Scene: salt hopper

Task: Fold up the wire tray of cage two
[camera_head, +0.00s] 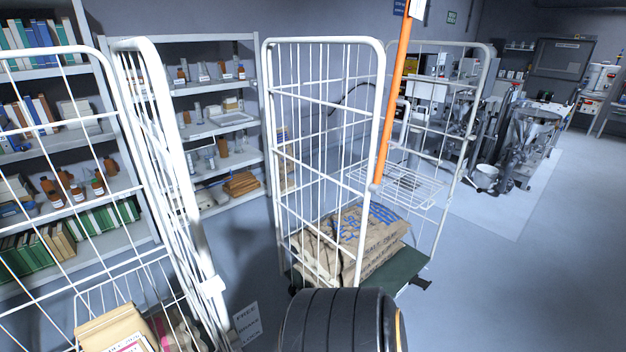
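Two white wire roll cages are in the head view. The middle cage (325,103) has a wire tray (405,186) that sticks out roughly level at mid height, above brown printed sacks (365,235) on a dark green base (408,268). The near left cage (185,200) is cut off by the frame edge. It has wire work low inside, around a tan packet (113,327) and other goods. No cage number is readable, so I cannot tell which is cage two. Neither of my grippers is in view.
An orange bar (393,110) runs upright along the middle cage's near right side. Shelves (215,85) with bottles and books line the back wall. Lab machines (525,140) stand at the right. The floor (530,280) at front right is clear.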

